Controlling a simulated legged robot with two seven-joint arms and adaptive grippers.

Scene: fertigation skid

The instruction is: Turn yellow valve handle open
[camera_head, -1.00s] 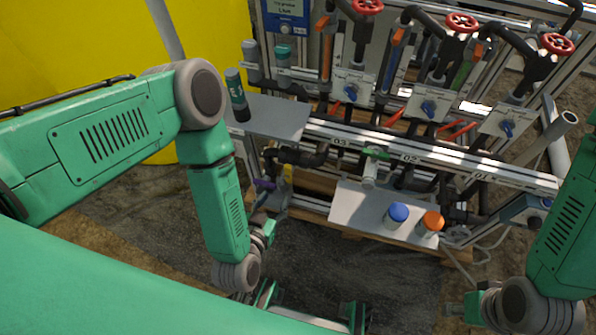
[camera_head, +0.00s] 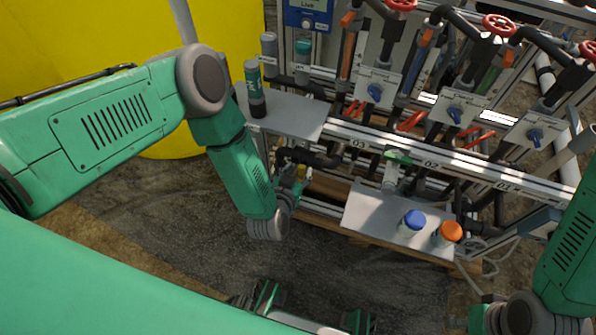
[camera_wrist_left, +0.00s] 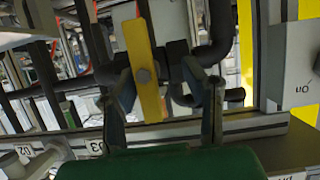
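The yellow valve handle (camera_wrist_left: 143,70) shows in the left wrist view as a flat upright bar with a round bolt, in front of dark pipework. My left gripper (camera_wrist_left: 160,88) is open. One finger is on each side of the handle, the left finger nearer to it. I cannot tell whether either finger touches it. In the head view my left gripper (camera_head: 300,182) is at the skid's lower left, below the grey shelf, and my wrist and the pipes largely hide the handle. My right gripper (camera_head: 482,318) is at the bottom right, partly cut off, its fingers unclear.
A dark green-labelled bottle (camera_head: 256,90) stands on the grey shelf (camera_head: 295,115) above my left gripper. A lower shelf (camera_head: 370,215) holds a blue-capped jar (camera_head: 412,222) and an orange-capped jar (camera_head: 447,234). A yellow tank (camera_head: 90,40) is at the left. Floor in front is open.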

